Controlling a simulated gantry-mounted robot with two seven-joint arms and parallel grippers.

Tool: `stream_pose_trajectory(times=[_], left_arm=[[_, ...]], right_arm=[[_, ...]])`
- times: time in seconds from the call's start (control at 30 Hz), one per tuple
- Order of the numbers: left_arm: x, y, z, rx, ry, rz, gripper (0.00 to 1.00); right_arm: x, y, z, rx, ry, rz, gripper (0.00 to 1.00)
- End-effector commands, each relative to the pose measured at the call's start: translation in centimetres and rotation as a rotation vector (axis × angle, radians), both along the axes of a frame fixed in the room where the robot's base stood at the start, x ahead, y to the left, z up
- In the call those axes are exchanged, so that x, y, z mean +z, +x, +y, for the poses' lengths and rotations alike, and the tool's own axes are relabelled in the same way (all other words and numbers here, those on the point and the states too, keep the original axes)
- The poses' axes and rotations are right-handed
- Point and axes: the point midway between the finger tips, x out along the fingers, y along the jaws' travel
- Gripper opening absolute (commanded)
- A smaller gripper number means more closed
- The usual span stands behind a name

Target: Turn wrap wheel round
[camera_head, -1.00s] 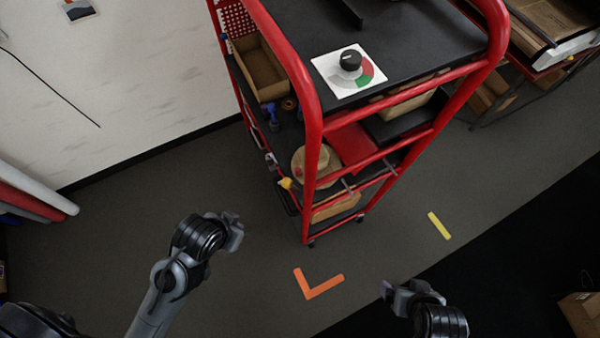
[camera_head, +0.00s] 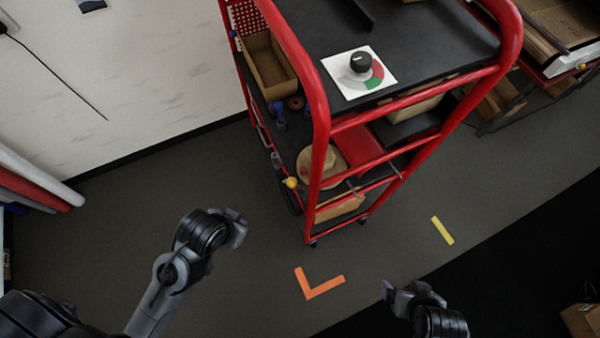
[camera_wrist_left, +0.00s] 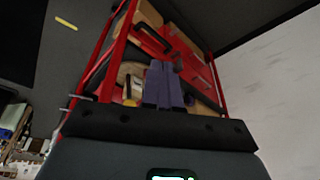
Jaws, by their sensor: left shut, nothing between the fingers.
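The wheel is a black knob (camera_head: 361,62) with a light pointer mark, on a white square plate (camera_head: 338,71) with grey, red and green dial sectors. The plate lies on the black top of a red cart (camera_head: 432,42). My left gripper (camera_head: 240,226) is low, left of the cart and well apart from the knob. Its purple-grey fingers are together and empty in the left wrist view (camera_wrist_left: 165,88). My right gripper (camera_head: 388,291) is at the lower right, below the cart and touching nothing. Its fingers are too small to read.
The cart's red tube frame (camera_head: 318,118) edges the top near the knob. Its shelves hold a cardboard tray (camera_head: 270,70) and a round tan item (camera_head: 322,165). Open floor with an orange corner mark (camera_head: 318,287) lies in front.

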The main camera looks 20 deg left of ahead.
Motion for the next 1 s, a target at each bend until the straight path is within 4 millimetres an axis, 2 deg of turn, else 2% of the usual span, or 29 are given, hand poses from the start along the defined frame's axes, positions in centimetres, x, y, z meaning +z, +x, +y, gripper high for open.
stream_pose_trajectory(times=[0.1, 0.13, 0.27, 0.37, 0.43, 0.47, 0.7, 0.8, 0.9, 1.0], left_arm=[[0.0, 0.0, 0.0, 0.000, 0.000, 0.000, 0.00], [0.0, 0.0, 0.0, 0.001, -0.001, 0.001, 0.03], [-0.8, 0.4, 0.0, 0.000, 0.000, -0.014, 0.23], [-2.7, 1.8, 0.1, -0.005, 0.003, -0.065, 0.38], [-4.7, 3.5, 0.1, -0.012, 0.004, -0.130, 0.49], [-5.7, 4.3, 0.1, -0.016, 0.002, -0.164, 0.50], [-15.0, 12.9, -0.2, -0.088, -0.057, -0.537, 0.50], [-18.3, 15.9, -0.4, -0.134, -0.117, -0.697, 0.50], [-21.0, 18.2, -0.4, -0.184, -0.189, -0.840, 0.50], [-23.0, 19.7, -0.2, -0.234, -0.266, -0.957, 0.50]], right_arm=[[0.0, 0.0, -0.1, 0.001, -0.003, 0.001, 0.94], [0.0, 0.0, -0.1, 0.001, -0.003, 0.001, 0.94], [-0.6, 0.0, -0.1, 0.001, -0.002, 0.000, 0.94], [-2.0, 0.0, -0.1, 0.001, -0.002, -0.001, 0.94], [-3.6, 0.0, -0.1, 0.001, -0.001, -0.001, 0.94], [-4.5, 0.0, 0.0, 0.000, -0.001, -0.002, 0.94], [-13.0, 0.0, 0.1, -0.004, 0.004, 0.001, 0.94], [-16.7, 0.0, 0.1, -0.005, 0.005, 0.002, 0.94], [-19.9, 0.0, 0.1, -0.005, 0.006, 0.003, 0.94], [-22.7, 0.0, 0.2, -0.005, 0.007, 0.003, 0.94]])
